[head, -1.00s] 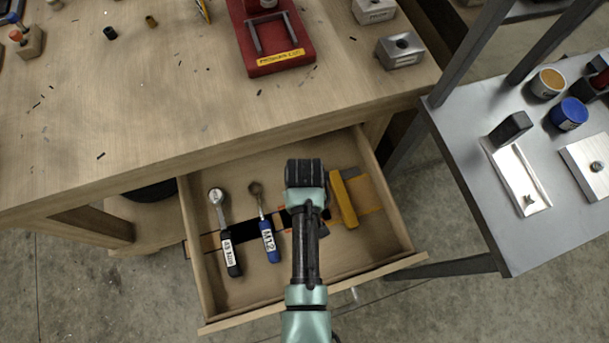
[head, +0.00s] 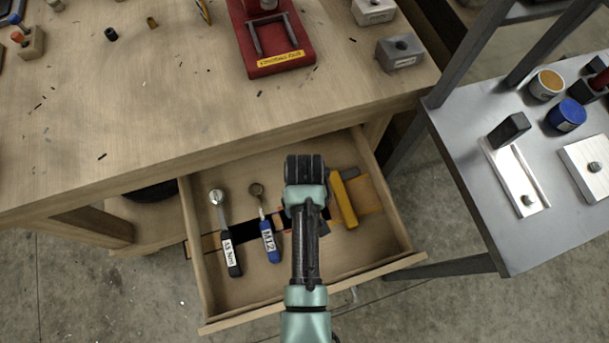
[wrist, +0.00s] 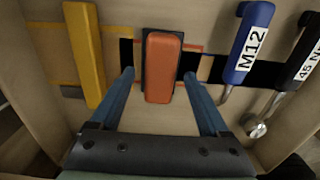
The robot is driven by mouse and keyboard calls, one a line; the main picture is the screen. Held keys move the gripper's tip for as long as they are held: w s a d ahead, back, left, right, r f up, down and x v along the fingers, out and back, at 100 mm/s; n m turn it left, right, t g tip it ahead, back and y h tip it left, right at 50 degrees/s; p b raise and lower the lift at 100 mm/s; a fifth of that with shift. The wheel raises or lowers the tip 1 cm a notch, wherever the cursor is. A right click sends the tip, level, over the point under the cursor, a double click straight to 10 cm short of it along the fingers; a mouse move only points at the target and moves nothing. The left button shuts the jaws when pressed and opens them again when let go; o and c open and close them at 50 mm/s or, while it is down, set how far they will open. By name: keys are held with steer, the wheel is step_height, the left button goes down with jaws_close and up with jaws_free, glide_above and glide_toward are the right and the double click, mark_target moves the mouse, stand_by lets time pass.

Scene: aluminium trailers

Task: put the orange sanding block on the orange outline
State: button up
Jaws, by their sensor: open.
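The orange sanding block (wrist: 162,68) lies in the open drawer in the wrist view, over a dark patch. Thin lines of the orange outline (wrist: 194,48) show on the drawer floor beside it. My gripper (wrist: 165,74) is open, with one blue finger on each side of the block's near part and gaps between. In the head view my arm hides most of the block and my gripper's fingers.
A yellow tool (head: 344,199) lies right of my arm in the drawer (head: 285,303). A blue-handled M12 wrench (head: 269,240) and a black-handled wrench (head: 228,240) lie to the left. The drawer walls stand close around.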

steer(key=w+r+m+t, duration=0.1)
steer(key=w+r+t, duration=0.45)
steer(key=r, duration=1.05)
steer(key=w+r+t+p, duration=0.1)
steer(key=w+r+t, duration=0.5)
steer(key=r, duration=1)
steer(key=w+r+m+t, duration=0.1)
steer(key=w+r+t, duration=0.5)
steer(key=r, duration=1)
steer(key=s+r+t, duration=0.3)
steer(key=s+r, duration=0.1)
steer(key=r, duration=0.6)
steer(key=s+r+m+t, duration=0.1)
steer(key=s+r+t, duration=0.2)
steer(key=r, duration=0.7)
steer(key=s+r+t, duration=0.4)
steer(key=s+r, duration=0.2)
steer(key=r, duration=0.4)
steer(key=shift+s+r+m, duration=0.3)
steer(key=shift+r, duration=0.05)
